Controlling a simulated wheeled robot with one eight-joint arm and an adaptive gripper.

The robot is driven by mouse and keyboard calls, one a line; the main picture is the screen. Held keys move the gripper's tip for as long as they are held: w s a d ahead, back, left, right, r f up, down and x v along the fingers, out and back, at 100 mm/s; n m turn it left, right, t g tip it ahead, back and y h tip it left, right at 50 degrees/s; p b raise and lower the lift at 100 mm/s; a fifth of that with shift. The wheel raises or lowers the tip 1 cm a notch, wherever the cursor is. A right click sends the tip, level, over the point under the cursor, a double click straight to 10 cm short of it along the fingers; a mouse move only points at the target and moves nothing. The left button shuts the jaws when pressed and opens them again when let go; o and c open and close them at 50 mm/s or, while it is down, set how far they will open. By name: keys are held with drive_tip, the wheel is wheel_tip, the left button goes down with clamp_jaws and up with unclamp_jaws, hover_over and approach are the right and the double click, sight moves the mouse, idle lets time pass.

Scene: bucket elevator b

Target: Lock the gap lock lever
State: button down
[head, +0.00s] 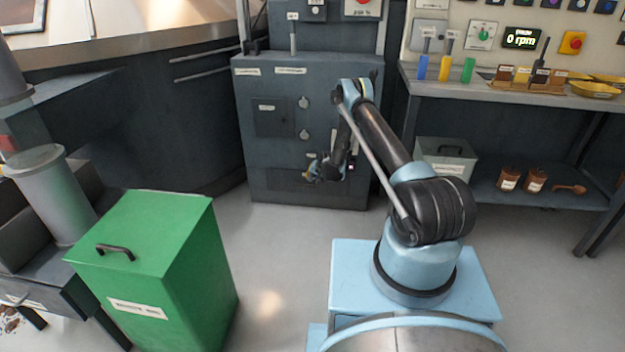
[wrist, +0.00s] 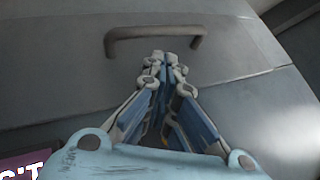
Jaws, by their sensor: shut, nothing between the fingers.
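My gripper (head: 313,172) is low in front of the dark cabinet, right of the middle of its lower front. In the wrist view its fingers (wrist: 163,57) meet at the tips, shut and empty. The tips point at a grey panel, just below a dark bracket-shaped handle (wrist: 155,32); whether they touch it I cannot tell. I cannot say for sure which part is the gap lock lever. A thin upright lever (head: 293,42) with a small label stands on the cabinet's top. Two round knobs (head: 304,102) sit on the cabinet front.
The dark cabinet (head: 265,170) stands ahead. A green bin (head: 170,250) with a black handle is at the front left. A workbench (head: 490,92) with tools and a display stands at the right, a grey box (head: 447,157) on its lower shelf. The floor between is clear.

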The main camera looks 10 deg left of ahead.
drive_tip(key=shift+a+r, duration=0.1)
drive_tip(key=shift+a, duration=1.15)
drive_tip(key=shift+w+a+r, duration=0.1)
drive_tip(key=shift+a+r, duration=0.4)
drive_tip(key=shift+a, duration=0.25)
idle(0.7)
drive_tip(key=shift+a+r+y, duration=0.15)
drive_tip(key=shift+a+y, duration=0.05)
drive_tip(key=shift+y, duration=0.3)
idle(0.8)
drive_tip(key=shift+r+y, duration=0.1)
drive_tip(key=shift+y, duration=0.2)
idle(0.9)
drive_tip(key=shift+a+r+m+y, duration=0.2)
drive_tip(key=shift+m+y, duration=0.2)
drive_tip(key=shift+y, duration=0.2)
idle(2.2)
